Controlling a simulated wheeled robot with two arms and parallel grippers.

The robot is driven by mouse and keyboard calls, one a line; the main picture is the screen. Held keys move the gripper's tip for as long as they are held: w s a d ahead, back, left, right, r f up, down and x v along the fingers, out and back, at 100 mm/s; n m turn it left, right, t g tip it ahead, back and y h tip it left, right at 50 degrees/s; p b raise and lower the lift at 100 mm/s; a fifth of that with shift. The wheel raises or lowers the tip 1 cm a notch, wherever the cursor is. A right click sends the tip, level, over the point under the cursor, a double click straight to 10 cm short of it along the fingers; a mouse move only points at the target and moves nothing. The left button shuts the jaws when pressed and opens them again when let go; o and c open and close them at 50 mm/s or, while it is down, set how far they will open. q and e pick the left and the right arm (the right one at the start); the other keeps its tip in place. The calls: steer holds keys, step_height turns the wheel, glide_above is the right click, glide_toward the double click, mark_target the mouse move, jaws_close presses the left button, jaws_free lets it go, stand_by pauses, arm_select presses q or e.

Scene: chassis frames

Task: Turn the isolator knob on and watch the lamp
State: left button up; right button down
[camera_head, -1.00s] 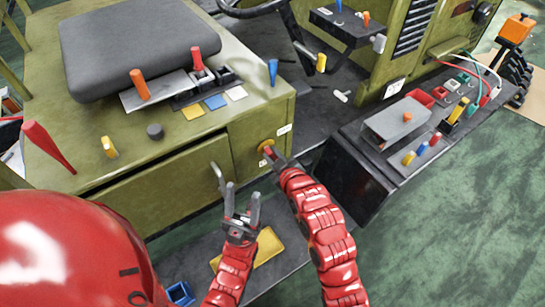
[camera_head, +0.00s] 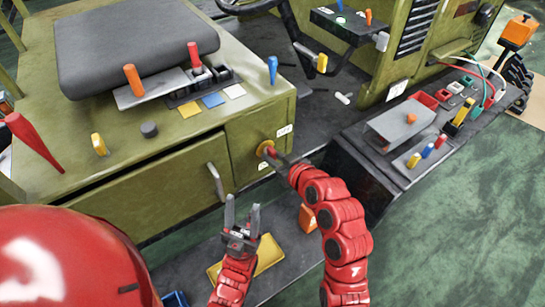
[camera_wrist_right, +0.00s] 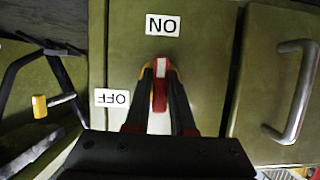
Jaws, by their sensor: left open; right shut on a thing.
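The isolator knob (camera_head: 264,148) is a red handle on a yellow disc, on the green cabinet's front at its right end. My right gripper (camera_head: 272,155) is shut on it. In the right wrist view the red knob (camera_wrist_right: 160,88) sits between the fingers, its pale stripe pointing up at the upside-down ON label (camera_wrist_right: 162,26). The OFF label (camera_wrist_right: 112,98) is to the left. My left gripper (camera_head: 242,206) is open and empty, below the cabinet door handle. An orange block-like item (camera_head: 308,218) stands beside my right arm; I cannot tell whether it is the lamp.
The door handle (camera_head: 216,182) is left of the knob. A yellow plate (camera_head: 262,258) lies on the dark step under my left gripper. The side console (camera_head: 375,165) stands right of my right arm. An orange-topped unit (camera_head: 517,28) stands far right. Green floor is clear at lower right.

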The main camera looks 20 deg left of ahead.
steer(key=shift+f, duration=0.1)
steer(key=c, duration=0.8)
jaws_free()
steer(key=shift+d, duration=0.1)
steer(key=p+v, duration=0.9)
steer(key=v, duration=0.8)
steer(key=shift+r, duration=0.3)
steer(key=shift+d, duration=0.1)
